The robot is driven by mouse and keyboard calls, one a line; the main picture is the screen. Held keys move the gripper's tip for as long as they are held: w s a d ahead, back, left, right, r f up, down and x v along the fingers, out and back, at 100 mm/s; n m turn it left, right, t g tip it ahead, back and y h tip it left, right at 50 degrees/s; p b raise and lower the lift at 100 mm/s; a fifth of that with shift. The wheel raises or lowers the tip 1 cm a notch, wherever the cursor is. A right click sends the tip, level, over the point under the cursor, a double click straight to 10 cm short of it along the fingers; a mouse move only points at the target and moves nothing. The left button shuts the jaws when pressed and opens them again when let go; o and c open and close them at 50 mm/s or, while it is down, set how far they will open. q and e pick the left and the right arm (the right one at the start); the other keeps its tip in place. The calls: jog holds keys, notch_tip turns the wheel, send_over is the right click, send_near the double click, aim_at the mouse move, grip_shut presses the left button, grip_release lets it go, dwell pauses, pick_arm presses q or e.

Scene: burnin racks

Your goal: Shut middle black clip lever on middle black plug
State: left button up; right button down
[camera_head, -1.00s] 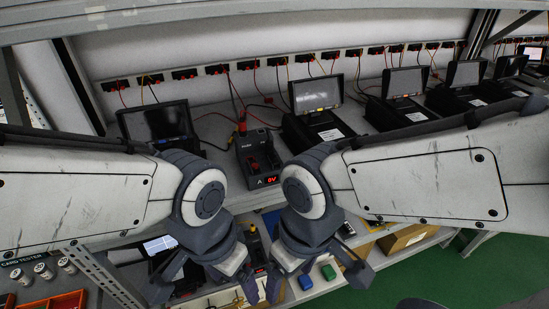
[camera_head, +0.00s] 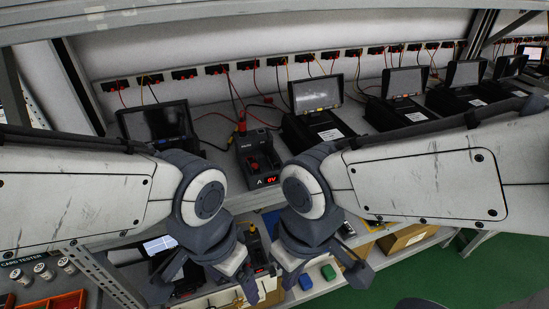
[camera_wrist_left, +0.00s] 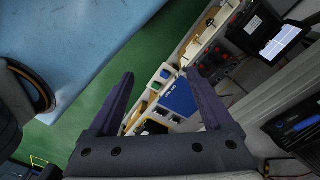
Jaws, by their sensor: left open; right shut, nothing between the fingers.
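A small black device (camera_head: 258,160) with a red "0V" display and red parts on top stands on the upper shelf, between the two wrists. I cannot make out a middle black clip lever or middle black plug for certain. My left gripper (camera_head: 246,288) hangs low in front of the shelf, well below that device. In the left wrist view its fingers (camera_wrist_left: 160,76) are apart with nothing held between them. My right gripper (camera_head: 274,285) hangs beside it, pointing down and apart from the device; its fingertips are hard to make out.
Black-screened units (camera_head: 318,108) stand along the upper shelf. A row of black sockets (camera_head: 217,69) with red and yellow leads runs behind them. Green floor (camera_head: 455,270) is clear at the right.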

dwell(0.9)
pick_arm(q)
grip_shut()
dwell(1.6)
